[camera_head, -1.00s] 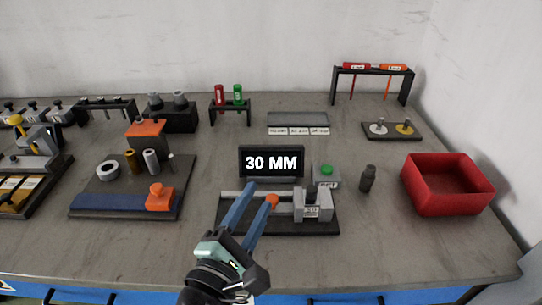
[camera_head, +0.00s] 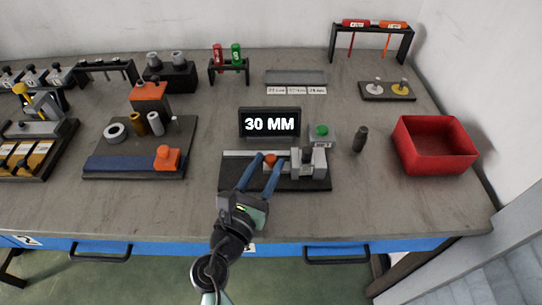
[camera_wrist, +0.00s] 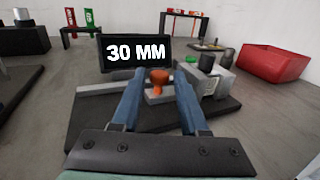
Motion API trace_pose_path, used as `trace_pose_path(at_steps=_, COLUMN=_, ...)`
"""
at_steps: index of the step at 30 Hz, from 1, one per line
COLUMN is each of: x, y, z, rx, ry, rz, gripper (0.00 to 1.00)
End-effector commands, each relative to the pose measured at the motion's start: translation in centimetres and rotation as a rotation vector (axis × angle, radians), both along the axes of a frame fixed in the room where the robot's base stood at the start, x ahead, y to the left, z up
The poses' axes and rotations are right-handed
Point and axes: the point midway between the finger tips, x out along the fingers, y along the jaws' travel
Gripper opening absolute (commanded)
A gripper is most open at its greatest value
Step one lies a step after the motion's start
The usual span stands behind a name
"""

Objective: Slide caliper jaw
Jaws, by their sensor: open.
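The caliper fixture is a dark base (camera_head: 290,185) with a pale rail (camera_head: 235,156) along it. A grey block (camera_head: 319,163) stands at its right end. An orange knob (camera_head: 269,161), on the sliding jaw, sits on the rail left of that block. A display (camera_head: 270,123) behind it reads 30 MM. My gripper (camera_head: 261,165) has blue fingers, open, one on each side of the orange knob in the head view. In the wrist view the orange knob (camera_wrist: 159,77) shows between and just beyond the fingertips (camera_wrist: 159,88). I cannot tell whether the fingers touch it.
A green button box (camera_head: 322,134) and a small dark cylinder (camera_head: 360,139) stand behind and right of the fixture. A red bin (camera_head: 435,165) is further right. A board with a blue strip (camera_head: 125,165) lies left. The front table strip is clear.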

Motion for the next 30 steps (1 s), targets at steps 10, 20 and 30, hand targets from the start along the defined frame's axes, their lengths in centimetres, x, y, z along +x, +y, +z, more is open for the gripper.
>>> trace_pose_path(at_steps=10, x=2.5, y=-1.1, z=0.0, rx=0.001, ry=0.0, rz=0.0, gripper=0.44)
trace_pose_path(at_steps=20, x=2.5, y=-1.0, z=0.0, rx=0.001, ry=0.0, rz=0.0, gripper=0.24)
trace_pose_path(at_steps=30, x=2.5, y=-1.0, z=0.0, rx=0.001, ry=0.0, rz=0.0, gripper=0.0)
